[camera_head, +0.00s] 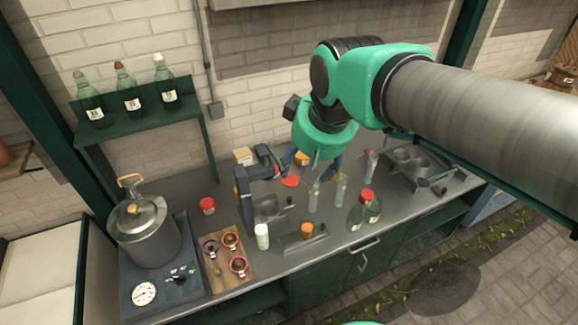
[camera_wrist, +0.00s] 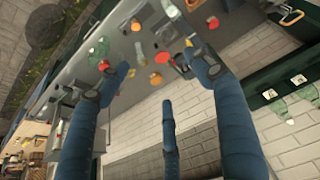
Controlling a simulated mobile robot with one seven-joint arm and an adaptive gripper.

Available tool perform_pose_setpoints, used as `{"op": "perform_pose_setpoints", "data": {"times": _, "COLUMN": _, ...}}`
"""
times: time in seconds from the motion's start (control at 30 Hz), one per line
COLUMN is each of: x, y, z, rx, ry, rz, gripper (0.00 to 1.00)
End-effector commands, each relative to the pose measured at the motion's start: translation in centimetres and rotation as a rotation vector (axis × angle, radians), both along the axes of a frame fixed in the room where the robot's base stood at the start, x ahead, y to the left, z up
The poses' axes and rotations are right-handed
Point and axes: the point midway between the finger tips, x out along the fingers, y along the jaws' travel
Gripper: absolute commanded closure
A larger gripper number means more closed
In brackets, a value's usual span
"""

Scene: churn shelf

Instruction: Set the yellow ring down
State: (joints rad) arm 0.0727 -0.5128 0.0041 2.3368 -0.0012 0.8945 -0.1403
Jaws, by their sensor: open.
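I cannot clearly pick out a yellow ring. An orange-looking ring (camera_head: 230,240) sits on the wooden board (camera_head: 243,283), between a purple ring (camera_head: 210,246) and a pinkish-red ring (camera_head: 238,265). My gripper (camera_head: 312,174) is over the back middle of the counter, its blue fingers partly hidden under the wrist. In the wrist view my gripper (camera_wrist: 158,57) has its fingers wide apart, with nothing seen held between them. A red disc (camera_head: 290,181) lies under it; it also shows in the wrist view (camera_wrist: 162,57). An orange round thing (camera_wrist: 155,79) is near that disc.
A metal churn (camera_head: 145,232) stands at the left, beside a shelf (camera_head: 135,120) with bottles. A white-capped jar (camera_head: 262,236), an orange-capped jar (camera_head: 307,230) and red-capped bottles (camera_head: 364,211) stand near the front edge. A dark stand (camera_head: 243,192) is left of my gripper.

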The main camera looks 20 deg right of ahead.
Motion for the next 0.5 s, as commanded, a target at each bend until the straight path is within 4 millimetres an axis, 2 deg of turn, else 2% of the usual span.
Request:
{"op": "perform_pose_setpoints", "data": {"times": 0.03, "x": -1.4, "y": 0.5, "z": -0.1, "rx": 0.006, "ry": -0.013, "rz": -0.004, "gripper": 0.35}}
{"op": "perform_pose_setpoints", "data": {"times": 0.2, "x": -5.1, "y": 1.8, "z": -0.8, "rx": 0.03, "ry": -0.044, "rz": -0.027, "gripper": 0.35}}
{"op": "perform_pose_setpoints", "data": {"times": 0.33, "x": -7.1, "y": 2.4, "z": -1.4, "rx": 0.046, "ry": -0.062, "rz": -0.04, "gripper": 0.35}}
{"op": "perform_pose_setpoints", "data": {"times": 0.5, "x": -8.6, "y": 2.8, "z": -1.9, "rx": 0.058, "ry": -0.074, "rz": -0.051, "gripper": 0.35}}
